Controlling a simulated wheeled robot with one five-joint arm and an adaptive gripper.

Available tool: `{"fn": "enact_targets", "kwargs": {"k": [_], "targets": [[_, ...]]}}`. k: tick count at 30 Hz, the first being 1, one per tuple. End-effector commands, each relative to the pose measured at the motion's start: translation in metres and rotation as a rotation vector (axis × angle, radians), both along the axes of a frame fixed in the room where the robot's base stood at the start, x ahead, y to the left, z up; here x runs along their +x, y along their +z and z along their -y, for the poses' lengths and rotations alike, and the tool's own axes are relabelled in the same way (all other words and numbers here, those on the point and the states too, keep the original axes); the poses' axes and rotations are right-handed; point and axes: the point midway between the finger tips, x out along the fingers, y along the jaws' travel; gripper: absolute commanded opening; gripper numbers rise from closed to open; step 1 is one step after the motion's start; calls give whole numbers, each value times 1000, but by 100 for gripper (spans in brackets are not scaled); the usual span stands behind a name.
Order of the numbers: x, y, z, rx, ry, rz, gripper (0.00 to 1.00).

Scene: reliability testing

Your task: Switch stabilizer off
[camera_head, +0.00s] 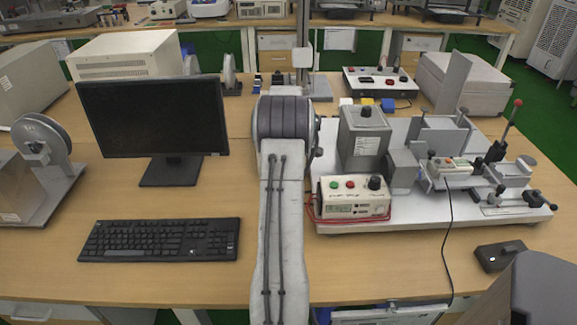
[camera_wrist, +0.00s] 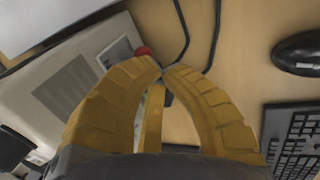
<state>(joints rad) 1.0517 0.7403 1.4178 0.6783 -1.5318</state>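A beige control box (camera_head: 350,198) with a red button (camera_head: 334,185), a green button (camera_head: 350,184) and a black knob (camera_head: 375,183) stands right of my arm in the head view. A grey box (camera_head: 364,140) with a dark top knob stands behind it. I cannot tell which one is the stabilizer. In the wrist view, a pale box (camera_wrist: 60,95) with a grey panel lies at left, with a small red part (camera_wrist: 143,51) at its edge. My yellow gripper (camera_wrist: 163,71) has its fingertips together beside that box, with nothing visible between them. My gripper is hidden in the head view.
A monitor (camera_head: 155,115) and keyboard (camera_head: 160,240) stand left of my arm; the keyboard also shows in the wrist view (camera_wrist: 292,140), near a black mouse (camera_wrist: 298,53). Dark cables (camera_wrist: 183,30) cross the table by the gripper. Machinery (camera_head: 455,165) stands at right.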

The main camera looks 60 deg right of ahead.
Motion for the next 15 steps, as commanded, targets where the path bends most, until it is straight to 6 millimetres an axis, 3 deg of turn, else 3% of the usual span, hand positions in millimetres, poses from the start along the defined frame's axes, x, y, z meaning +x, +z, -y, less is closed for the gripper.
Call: {"fn": "enact_targets", "kwargs": {"k": [15], "targets": [[-1, -17, -1, -2, 0, 1, 0]]}}
